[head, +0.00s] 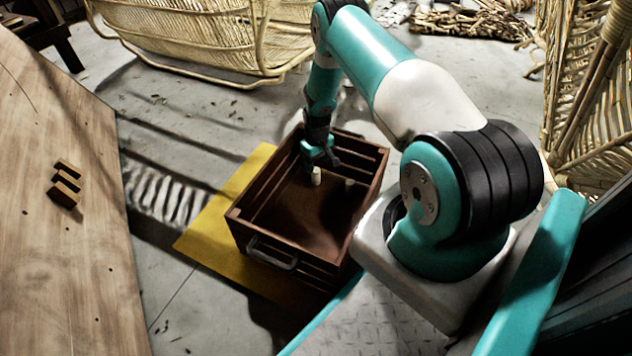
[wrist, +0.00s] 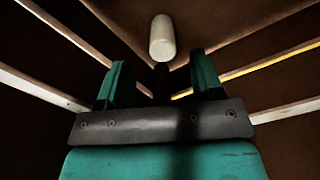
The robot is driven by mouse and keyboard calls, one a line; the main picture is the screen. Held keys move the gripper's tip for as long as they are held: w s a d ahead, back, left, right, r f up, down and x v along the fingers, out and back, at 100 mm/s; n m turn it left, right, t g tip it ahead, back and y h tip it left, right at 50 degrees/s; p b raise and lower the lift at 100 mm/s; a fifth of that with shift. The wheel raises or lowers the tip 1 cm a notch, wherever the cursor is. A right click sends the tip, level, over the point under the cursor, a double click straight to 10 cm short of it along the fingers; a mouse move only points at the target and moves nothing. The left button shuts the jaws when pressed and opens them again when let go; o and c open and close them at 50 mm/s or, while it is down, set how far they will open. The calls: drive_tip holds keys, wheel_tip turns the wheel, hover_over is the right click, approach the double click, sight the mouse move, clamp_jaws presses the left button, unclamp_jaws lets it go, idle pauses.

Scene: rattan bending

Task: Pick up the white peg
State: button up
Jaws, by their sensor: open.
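A white peg (head: 316,176) stands inside the brown wooden crate (head: 262,232), near its far end. My gripper (head: 321,160) reaches down into the crate right by this peg. In the wrist view the white peg (wrist: 162,38) shows just beyond and between the fingertips of my gripper (wrist: 158,75). The two teal fingers are apart, with nothing visible between them. A second pale peg-like thing (head: 349,183) is in the crate, a little to the right of the first; it is small in the head view.
The slatted crate walls surround my gripper closely. The crate stands on a yellow mat (head: 200,243). A wooden table (head: 60,230) with several small brown blocks (head: 65,184) is at the left. Rattan furniture (head: 215,40) stands behind.

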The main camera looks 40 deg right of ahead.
sight(316, 169)
wheel_tip(316, 169, down, 5)
drive_tip(key=b, duration=0.4)
drive_tip(key=shift+w+a+f, duration=0.1)
drive_tip(key=shift+a+f, duration=0.05)
drive_tip(key=shift+f, duration=0.05)
drive_tip(key=shift+r, duration=0.1)
drive_tip(key=shift+c, duration=0.2)
drive_tip(key=c, duration=1)
